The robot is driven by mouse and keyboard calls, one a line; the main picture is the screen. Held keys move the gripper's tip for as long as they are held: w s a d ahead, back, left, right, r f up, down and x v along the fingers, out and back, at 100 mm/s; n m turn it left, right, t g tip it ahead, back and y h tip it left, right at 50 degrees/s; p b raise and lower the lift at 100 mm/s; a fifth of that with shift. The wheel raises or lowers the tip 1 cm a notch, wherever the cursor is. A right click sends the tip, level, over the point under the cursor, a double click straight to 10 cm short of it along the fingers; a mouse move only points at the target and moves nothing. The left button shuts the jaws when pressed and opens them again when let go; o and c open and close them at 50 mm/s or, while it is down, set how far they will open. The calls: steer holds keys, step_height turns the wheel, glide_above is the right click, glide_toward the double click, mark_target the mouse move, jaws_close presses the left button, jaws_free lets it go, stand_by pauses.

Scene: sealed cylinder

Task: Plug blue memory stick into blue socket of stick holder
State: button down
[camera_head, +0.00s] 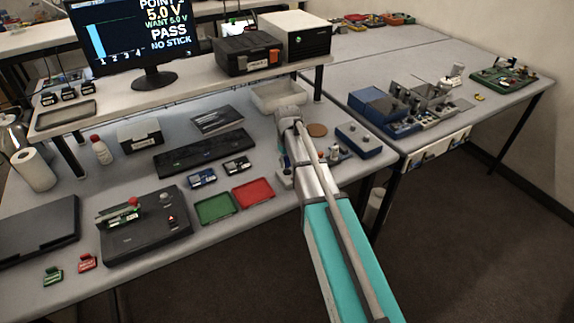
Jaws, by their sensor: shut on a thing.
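My arm reaches in from the lower right, and its wrist is over the right end of the bench. My gripper's fingers are hidden behind the wrist and forearm, so what they hold does not show. I cannot pick out the blue memory stick for certain. A small blue-and-white unit (202,178) lies on the bench in front of the keyboard, beside a similar black one (237,166); I cannot tell what they are. A small item (284,181) partly shows at the left edge of my forearm, too covered to identify as the stick holder.
A monitor (125,35) reads "NO STICK". A black test box (150,235), green tray (216,207) and red tray (254,194) lie left of my arm. A keyboard (205,152) lies behind them. A blue box with knobs (358,139) stands right of my forearm. The raised shelf (190,78) overhangs the back.

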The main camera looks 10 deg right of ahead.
mark_target(286, 156)
steer(key=shift+r+p, duration=1.6)
steer(key=shift+r, duration=0.15)
steer(key=shift+r, duration=0.15)
steer(key=shift+a, duration=0.15)
